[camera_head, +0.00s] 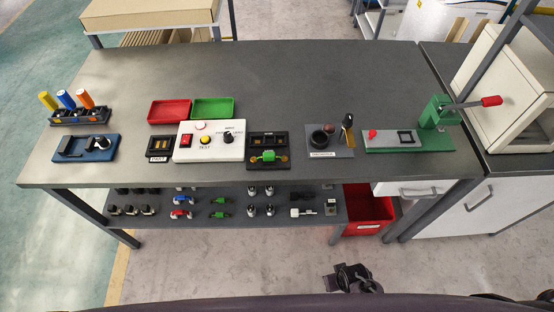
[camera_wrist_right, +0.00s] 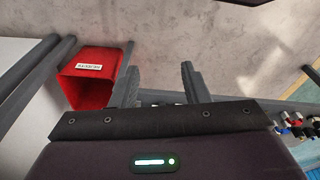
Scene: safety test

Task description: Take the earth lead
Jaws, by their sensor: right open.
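No lead is plainly recognisable, and I cannot tell which item is the earth lead. A small green part (camera_head: 268,156) sits in a black fixture (camera_head: 268,138) to the right of the white test box. Similar green parts (camera_head: 218,199) lie on the lower shelf among other small items. My right gripper (camera_head: 350,277) is low in front of the bench, away from these parts. In the right wrist view its two fingers (camera_wrist_right: 160,85) are apart with nothing between them. My left gripper is not in view.
The white test box (camera_head: 210,148) stands on the grey bench (camera_head: 290,75), with red (camera_head: 169,110) and green (camera_head: 213,107) trays behind. A green lever press (camera_head: 437,112) stands at right. A red bin (camera_head: 368,211) is below, also in the wrist view (camera_wrist_right: 88,83). The bench's back is clear.

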